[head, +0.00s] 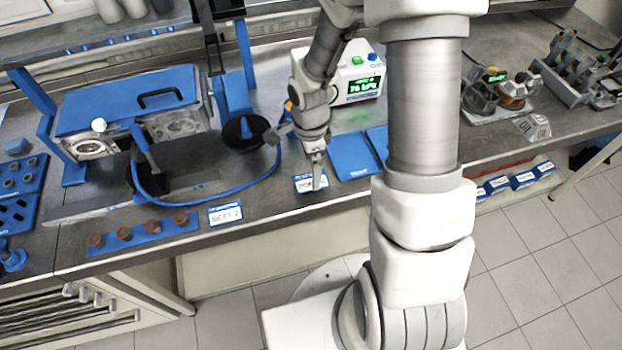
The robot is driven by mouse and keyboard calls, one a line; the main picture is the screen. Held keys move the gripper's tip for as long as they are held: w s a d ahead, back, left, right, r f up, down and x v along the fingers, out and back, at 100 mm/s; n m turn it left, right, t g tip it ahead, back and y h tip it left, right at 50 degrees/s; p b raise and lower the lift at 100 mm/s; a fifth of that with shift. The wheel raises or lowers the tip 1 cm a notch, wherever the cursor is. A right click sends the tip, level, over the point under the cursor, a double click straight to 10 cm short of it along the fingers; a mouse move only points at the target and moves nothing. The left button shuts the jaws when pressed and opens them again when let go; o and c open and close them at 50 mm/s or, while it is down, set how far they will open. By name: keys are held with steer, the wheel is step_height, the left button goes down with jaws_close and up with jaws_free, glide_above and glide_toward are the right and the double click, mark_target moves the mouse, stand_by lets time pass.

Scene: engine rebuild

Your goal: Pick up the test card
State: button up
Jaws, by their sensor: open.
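A small white card with a blue edge and dark print (303,184) lies near the front edge of the bench. Its print is partly hidden and too small to read, so I cannot tell for sure that it is the test card. My gripper (317,184) points down right at this card, and its fingers cover part of it. My gripper is open. I cannot tell whether the fingers touch the card. Another white card with a blue edge, marked "SEAT 2" (225,214), lies further left on the front edge.
Blue flat pads (352,165) lie just right of the card. A gauge box with a green display (361,86) stands behind. A blue hose (215,197) curves to the left, by a blue fixture (130,95). A blue strip with several orange-brown pieces (145,234) lies front left.

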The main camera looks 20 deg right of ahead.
steer(key=shift+f, duration=1.85)
steer(key=c, duration=1.3)
steer(key=shift+c, duration=0.2)
steer(key=shift+r, duration=0.2)
